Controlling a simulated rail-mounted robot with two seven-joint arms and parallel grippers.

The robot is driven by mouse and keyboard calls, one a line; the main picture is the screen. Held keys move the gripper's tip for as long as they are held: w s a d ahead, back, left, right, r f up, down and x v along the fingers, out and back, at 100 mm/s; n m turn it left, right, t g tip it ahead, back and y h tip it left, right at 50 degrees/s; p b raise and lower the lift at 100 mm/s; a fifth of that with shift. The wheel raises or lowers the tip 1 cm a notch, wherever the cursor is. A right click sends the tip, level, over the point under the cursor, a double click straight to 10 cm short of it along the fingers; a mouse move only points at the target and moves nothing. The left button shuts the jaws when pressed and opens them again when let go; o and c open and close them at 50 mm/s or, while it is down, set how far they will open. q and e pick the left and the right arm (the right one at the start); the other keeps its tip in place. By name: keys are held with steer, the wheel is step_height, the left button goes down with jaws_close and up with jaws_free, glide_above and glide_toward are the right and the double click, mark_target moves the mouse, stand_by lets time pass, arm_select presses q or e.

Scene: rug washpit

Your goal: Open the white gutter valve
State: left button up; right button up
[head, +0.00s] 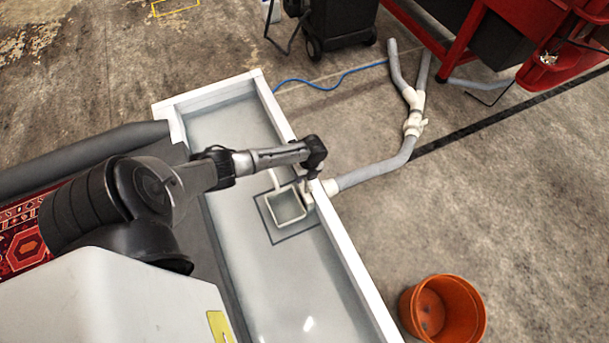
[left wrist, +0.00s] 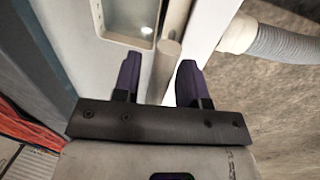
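A white square-framed outlet (head: 286,206) sits on a dark-edged plate inside the long trough, by its right wall. A pale upright bar stands beside it and looks like the white gutter valve's handle; the arm hides part of it. My left gripper (head: 312,176) is over the trough's right wall, just above the outlet. In the left wrist view, its two dark fingers (left wrist: 159,82) stand apart. The pale rounded bar (left wrist: 166,58) lies between them, nearer the right finger; I cannot tell whether they touch. My right gripper is not in view.
The trough's white right wall (head: 345,268) runs beside the gripper. A grey pipe (head: 378,174) leaves it towards white fittings (head: 413,120). An orange bucket (head: 443,309) stands at lower right. A patterned red rug (head: 22,240) lies left. A blue hose (head: 330,80) crosses the floor behind.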

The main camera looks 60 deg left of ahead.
arm_select(q)
steer(key=shift+o, duration=0.2)
steer(key=shift+r, duration=0.2)
step_height(320, 180, up, 13)
steer(key=w+p, duration=0.2)
steer(key=p, duration=0.5)
steer(key=shift+w, duration=0.35)
steer(key=shift+r, duration=0.1)
